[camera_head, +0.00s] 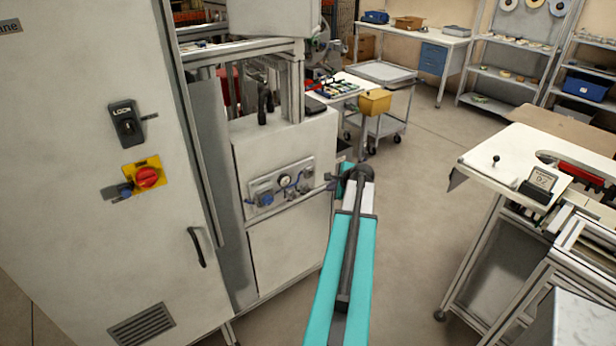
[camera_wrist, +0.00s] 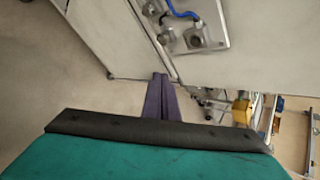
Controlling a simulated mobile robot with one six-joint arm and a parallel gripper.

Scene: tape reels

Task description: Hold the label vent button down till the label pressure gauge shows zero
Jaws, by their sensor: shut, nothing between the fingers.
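A pale panel (camera_head: 257,189) on the front of the white machine cabinet carries a small round pressure gauge (camera_head: 284,180), a blue fitting at its left and several small knobs. The gauge's needle is too small to read. I cannot tell which small part is the label vent button. My gripper (camera_head: 331,182) is at the cabinet's right edge, just right of the panel and apart from it. In the wrist view my gripper (camera_wrist: 159,76) is shut and empty, its fingers below the panel (camera_wrist: 215,12). That panel shows a blue hose and metal fittings; the gauge is out of that view.
A tall cabinet with a yellow-and-red switch (camera_head: 147,178) and a black handle (camera_head: 197,248) stands at the left. A white-topped machine (camera_head: 500,158) stands at the right. Clear floor lies between them. A cart (camera_head: 384,72) and a yellow bin (camera_head: 375,102) are behind.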

